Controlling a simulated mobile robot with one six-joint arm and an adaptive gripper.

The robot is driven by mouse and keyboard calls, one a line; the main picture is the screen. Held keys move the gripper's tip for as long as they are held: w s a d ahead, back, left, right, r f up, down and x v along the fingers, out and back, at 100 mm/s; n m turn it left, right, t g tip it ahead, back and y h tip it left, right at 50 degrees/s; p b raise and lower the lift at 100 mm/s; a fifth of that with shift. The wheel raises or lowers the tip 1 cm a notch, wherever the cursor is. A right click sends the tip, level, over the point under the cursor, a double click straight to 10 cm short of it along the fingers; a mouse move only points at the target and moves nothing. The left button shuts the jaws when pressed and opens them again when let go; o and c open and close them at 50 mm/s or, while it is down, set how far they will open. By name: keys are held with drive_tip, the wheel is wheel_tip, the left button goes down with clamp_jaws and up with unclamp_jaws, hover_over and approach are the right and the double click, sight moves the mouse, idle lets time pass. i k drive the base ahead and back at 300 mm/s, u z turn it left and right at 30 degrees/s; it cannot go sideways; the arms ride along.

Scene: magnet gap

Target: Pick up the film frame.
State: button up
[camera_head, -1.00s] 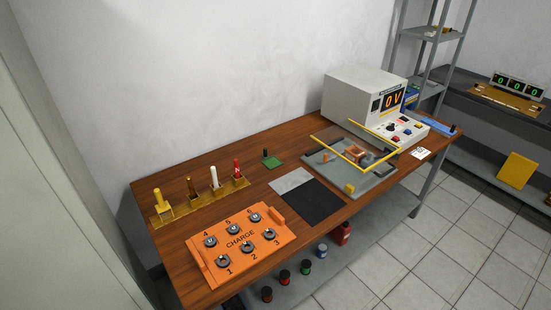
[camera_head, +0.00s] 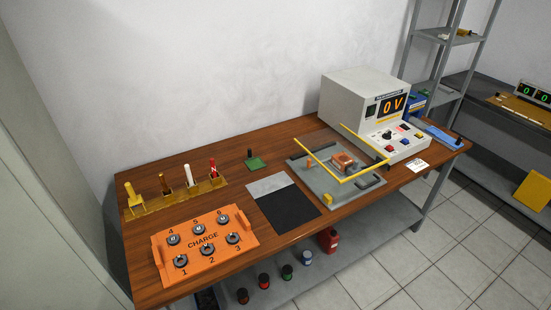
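No thing in the camera_head view is marked as the film frame, and I cannot tell for sure which one it is. A small flat green piece with a dark upright knob (camera_head: 254,162) lies on the wooden bench (camera_head: 300,141) near the wall. A grey plate (camera_head: 318,192) on the bench carries a copper-coloured block (camera_head: 343,160), and thin yellow bars (camera_head: 355,176) meet at an angle above it. My gripper is not in view.
An orange CHARGE box (camera_head: 205,243) with numbered knobs sits front left. A brass rack (camera_head: 176,197) of coloured handles stands behind it. A grey and black mat (camera_head: 288,208) lies mid-bench. A meter reading 0 V (camera_head: 347,92) stands at the back right. Tiled floor (camera_head: 440,255) is clear at right.

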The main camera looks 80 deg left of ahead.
sight(255, 164)
drive_tip(key=u, duration=0.1)
drive_tip(key=i, duration=1.6)
drive_tip(key=u, duration=3.45)
